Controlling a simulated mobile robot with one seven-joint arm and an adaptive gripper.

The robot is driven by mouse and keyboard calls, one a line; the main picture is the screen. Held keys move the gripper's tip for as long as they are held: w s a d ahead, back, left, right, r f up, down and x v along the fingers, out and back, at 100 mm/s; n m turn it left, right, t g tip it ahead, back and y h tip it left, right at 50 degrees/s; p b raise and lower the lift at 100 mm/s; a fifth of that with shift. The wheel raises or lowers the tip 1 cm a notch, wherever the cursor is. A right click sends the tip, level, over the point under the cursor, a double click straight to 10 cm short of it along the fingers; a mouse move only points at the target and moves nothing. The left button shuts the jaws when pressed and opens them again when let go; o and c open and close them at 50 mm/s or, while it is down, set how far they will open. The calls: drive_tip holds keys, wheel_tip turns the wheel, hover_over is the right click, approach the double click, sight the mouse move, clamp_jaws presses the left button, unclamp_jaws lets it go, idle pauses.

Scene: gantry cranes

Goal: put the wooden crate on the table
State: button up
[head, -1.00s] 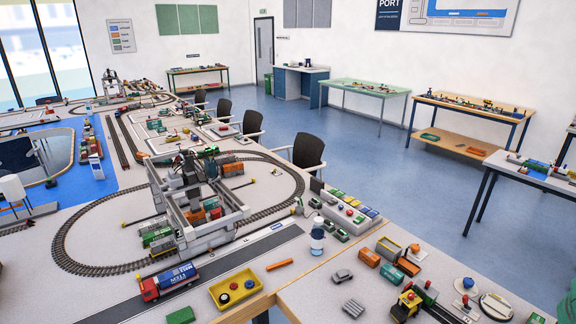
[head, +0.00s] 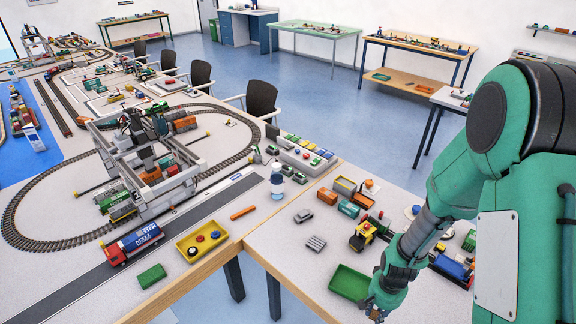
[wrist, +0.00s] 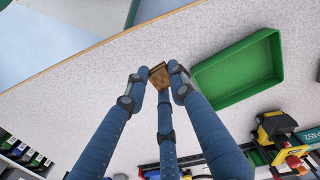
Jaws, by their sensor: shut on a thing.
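The wooden crate (wrist: 159,77) is a small brown box between my fingertips in the wrist view. My gripper (wrist: 158,82) is shut on it. In the head view my gripper (head: 375,312) is low, over the near part of the light speckled table (head: 285,250), close to its front edge. The crate is mostly hidden there by the fingers. In the wrist view the table (wrist: 90,100) lies beneath the crate. I cannot tell whether the crate touches it.
A green tray (head: 349,283) lies just beside my gripper and shows at the right in the wrist view (wrist: 240,70). A yellow toy vehicle (head: 365,235) and a grey slatted piece (head: 316,243) stand farther back. The tabletop left of the tray is clear.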

sight(109, 311)
drive_tip(key=shift+n, duration=0.7)
drive_tip(key=w+a, duration=0.6)
drive_tip(key=shift+w+a+r+p, duration=0.15)
drive_tip(key=shift+w+a+p, duration=0.1)
drive_tip(key=shift+a+p, duration=0.1)
drive_tip(key=shift+n, duration=0.8)
drive_tip(key=w+a, duration=0.2)
drive_tip(key=a, duration=0.1)
drive_tip(key=w+a, duration=0.2)
drive_tip(key=a, duration=0.1)
drive_tip(key=w+a, duration=0.1)
drive_tip(key=a, duration=0.3)
drive_tip(key=shift+w+r+p, duration=0.1)
drive_tip(key=shift+w+p, duration=0.3)
drive_tip(key=a+n+p, duration=0.2)
drive_tip(key=a+n, duration=0.2)
drive_tip(key=a, duration=3.3)
drive_tip(key=s+a+n, duration=0.1)
drive_tip(key=s+a, duration=0.4)
drive_tip(key=a, duration=0.3)
drive_tip(key=s+a+n+p, duration=0.1)
drive_tip(key=s+a, duration=0.4)
drive_tip(key=a, duration=0.3)
drive_tip(key=s+a+f+n, duration=0.1)
drive_tip(key=s+a, duration=0.4)
drive_tip(key=a, duration=0.4)
drive_tip(key=shift+n+p, duration=0.3)
drive_tip(key=shift+p, duration=0.05)
drive_tip(key=shift+a, duration=0.2)
